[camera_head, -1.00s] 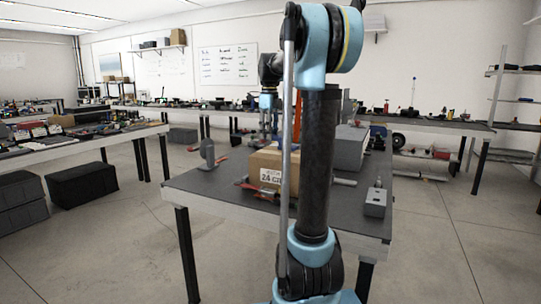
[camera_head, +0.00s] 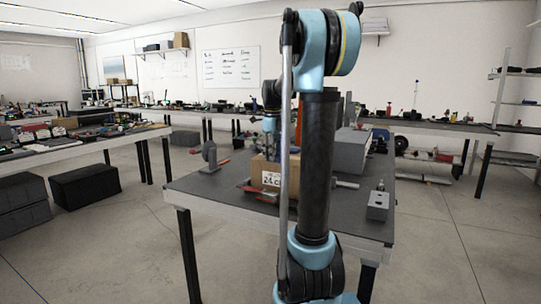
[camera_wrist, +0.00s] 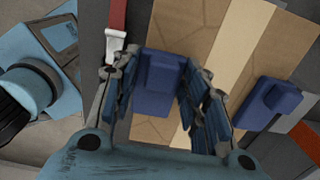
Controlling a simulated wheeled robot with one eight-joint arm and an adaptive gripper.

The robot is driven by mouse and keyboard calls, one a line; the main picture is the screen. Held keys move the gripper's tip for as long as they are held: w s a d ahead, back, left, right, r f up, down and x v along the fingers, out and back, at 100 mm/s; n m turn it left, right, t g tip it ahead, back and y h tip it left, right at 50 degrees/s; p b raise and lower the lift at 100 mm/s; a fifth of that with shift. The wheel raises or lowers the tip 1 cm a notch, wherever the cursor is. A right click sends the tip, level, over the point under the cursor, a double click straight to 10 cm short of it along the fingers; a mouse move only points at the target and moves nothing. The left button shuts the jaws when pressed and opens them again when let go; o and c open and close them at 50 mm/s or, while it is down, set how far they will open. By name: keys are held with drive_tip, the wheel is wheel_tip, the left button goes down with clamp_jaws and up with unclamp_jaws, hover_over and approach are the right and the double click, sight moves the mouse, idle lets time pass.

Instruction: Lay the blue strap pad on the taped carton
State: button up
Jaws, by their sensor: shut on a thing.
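The taped carton (camera_head: 264,172) stands on the near table. In the wrist view its brown top with a pale tape stripe (camera_wrist: 225,62) lies below my gripper. My gripper (camera_wrist: 160,75) is shut on a blue strap pad (camera_wrist: 158,88), which sits between the two fingers. The pad is seen over the brown area left of the tape; whether it touches the carton is unclear. A second blue piece (camera_wrist: 265,104) shows right of the tape, apart from the fingers. In the head view my gripper (camera_head: 269,126) is just above the carton, and its fingertips are hard to see.
A grey box (camera_head: 350,152) stands on the table behind my arm. A grey block (camera_head: 378,205) is near the right table edge. A grey clamp-like thing (camera_head: 209,156) is at the left. Red-handled tools (camera_head: 258,190) lie before the carton. The table's left front is clear.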

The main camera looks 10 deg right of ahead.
drive_tip(key=o, duration=0.9)
drive_tip(key=shift+f, duration=0.1)
drive_tip(key=shift+c, duration=0.2)
wheel_tip(320, 180, up, 12)
drive_tip(key=s+f+n+t, duration=0.2)
drive_tip(key=s+f+n, duration=2.3)
drive_tip(key=s+f, duration=0.7)
drive_tip(key=s, duration=0.2)
drive_tip(key=shift+s+a, duration=0.2)
drive_tip(key=shift+s, duration=0.2)
